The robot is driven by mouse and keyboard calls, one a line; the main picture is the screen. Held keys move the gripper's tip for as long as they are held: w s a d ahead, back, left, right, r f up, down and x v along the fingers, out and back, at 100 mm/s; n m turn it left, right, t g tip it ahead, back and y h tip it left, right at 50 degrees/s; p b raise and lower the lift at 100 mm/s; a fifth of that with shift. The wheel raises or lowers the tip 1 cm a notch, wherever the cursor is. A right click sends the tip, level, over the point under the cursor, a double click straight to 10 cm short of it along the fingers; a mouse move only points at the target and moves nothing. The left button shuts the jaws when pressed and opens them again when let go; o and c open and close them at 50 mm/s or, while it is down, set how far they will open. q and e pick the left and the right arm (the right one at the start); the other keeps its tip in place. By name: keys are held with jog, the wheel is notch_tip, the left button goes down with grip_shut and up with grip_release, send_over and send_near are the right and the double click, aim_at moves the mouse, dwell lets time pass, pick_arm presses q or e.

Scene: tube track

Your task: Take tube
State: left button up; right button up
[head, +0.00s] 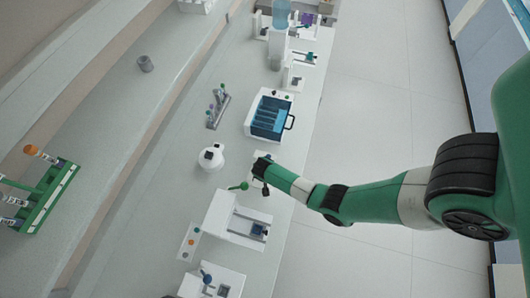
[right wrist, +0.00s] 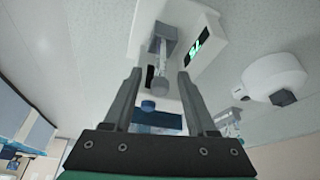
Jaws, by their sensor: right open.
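In the right wrist view, a narrow pale piece that looks like a tube (right wrist: 158,66) sits at a grey block on a white device (right wrist: 178,20) with a lit green display. My right gripper (right wrist: 157,76) is open, and the piece shows between its two fingers. I see no contact, and I cannot tell the depth between them. In the head view, my right gripper (head: 261,174) is over the bench, near the green-knobbed lever. The tube cannot be made out there. My left gripper is not in view.
A white round device (head: 211,158) stands beside the gripper. A green rack (head: 47,199) is on the left shelf. Open floor (head: 370,110) lies to the right.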

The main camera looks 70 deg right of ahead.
jog(key=shift+d+f, duration=0.15)
jog(key=shift+f, duration=0.3)
grip_shut()
jog(key=shift+r, duration=0.15)
jog(key=shift+r, duration=0.3)
jog(key=r, duration=0.1)
jog(key=r+p, duration=0.2)
jog(key=shift+s+r, duration=0.25)
jog(key=shift+r, duration=0.05)
jog(key=s+a+r+p, duration=0.1)
jog(key=s+a+r, duration=0.2)
jog(key=s, duration=0.3)
jog(key=s+a+r+p, duration=0.1)
jog(key=s+a+r, duration=0.2)
jog(key=s+r, duration=0.2)
jog(key=shift+s+a+r, duration=0.3)
jog(key=shift+s, duration=0.1)
